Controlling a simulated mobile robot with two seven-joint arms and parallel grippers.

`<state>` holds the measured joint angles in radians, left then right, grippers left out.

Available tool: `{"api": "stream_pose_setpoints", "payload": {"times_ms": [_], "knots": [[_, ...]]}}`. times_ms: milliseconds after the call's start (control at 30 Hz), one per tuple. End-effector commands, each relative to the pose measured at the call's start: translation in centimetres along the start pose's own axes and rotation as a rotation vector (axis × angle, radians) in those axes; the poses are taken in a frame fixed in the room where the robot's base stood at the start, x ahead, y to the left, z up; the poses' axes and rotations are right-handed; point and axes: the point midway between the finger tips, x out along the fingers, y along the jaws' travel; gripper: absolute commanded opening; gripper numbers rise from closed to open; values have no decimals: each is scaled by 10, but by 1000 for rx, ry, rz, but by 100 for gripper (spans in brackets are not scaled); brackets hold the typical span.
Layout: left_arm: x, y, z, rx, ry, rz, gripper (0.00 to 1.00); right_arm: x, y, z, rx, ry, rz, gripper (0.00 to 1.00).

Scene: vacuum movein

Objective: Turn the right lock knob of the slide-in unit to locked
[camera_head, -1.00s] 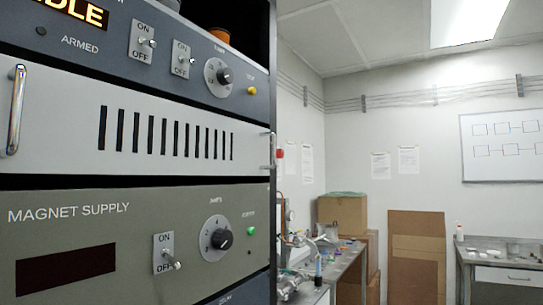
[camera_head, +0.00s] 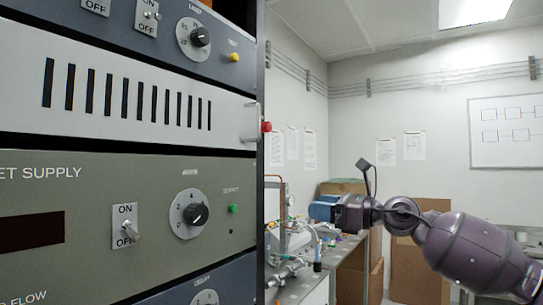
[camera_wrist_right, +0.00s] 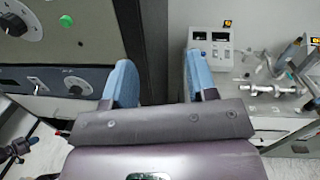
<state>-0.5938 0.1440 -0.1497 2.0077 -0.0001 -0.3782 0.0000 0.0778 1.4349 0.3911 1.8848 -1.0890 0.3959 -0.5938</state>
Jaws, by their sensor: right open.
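The rack of grey and white panels fills the left of the head view. The slide-in unit's right lock knob cannot be made out with certainty. The white slotted panel (camera_head: 140,92) has a handle (camera_head: 250,122) at its right edge. The MAGNET SUPPLY panel (camera_head: 90,205) below has a black-pointer dial (camera_head: 195,214). My right gripper (camera_head: 322,211) is to the right of the rack, apart from it. Its two blue fingers are spread and empty in the wrist view (camera_wrist_right: 161,84). A small dark shape with a blue tip (camera_wrist_right: 20,148), perhaps my left gripper, shows at lower left there.
A bench (camera_head: 350,258) with metal fittings and small items stands behind my right gripper. Cardboard boxes (camera_head: 376,262) are beyond it. In the wrist view, the rack edge (camera_wrist_right: 135,40) lies close to the left finger. A whiteboard (camera_head: 505,130) hangs on the far wall.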

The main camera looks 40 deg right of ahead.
Motion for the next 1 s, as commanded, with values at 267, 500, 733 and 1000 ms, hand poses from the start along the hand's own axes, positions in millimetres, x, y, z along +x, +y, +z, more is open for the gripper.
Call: {"api": "stream_pose_setpoints", "payload": {"times_ms": [267, 500, 733, 1000], "knots": [[3, 1, 9, 1, -11, 1, 0, 6, 25, 138, -622, 81, -18, 53], [4, 1, 10, 1, -11, 2, 0, 2, 39, 184, -829, 110, -49, 53], [6, 1, 6, 2, -3, 3, 0, 5, 40, 187, -843, 111, -50, 53], [6, 2, 6, 2, -2, 3, 0, 14, 40, 186, -841, 109, -48, 53]]}}
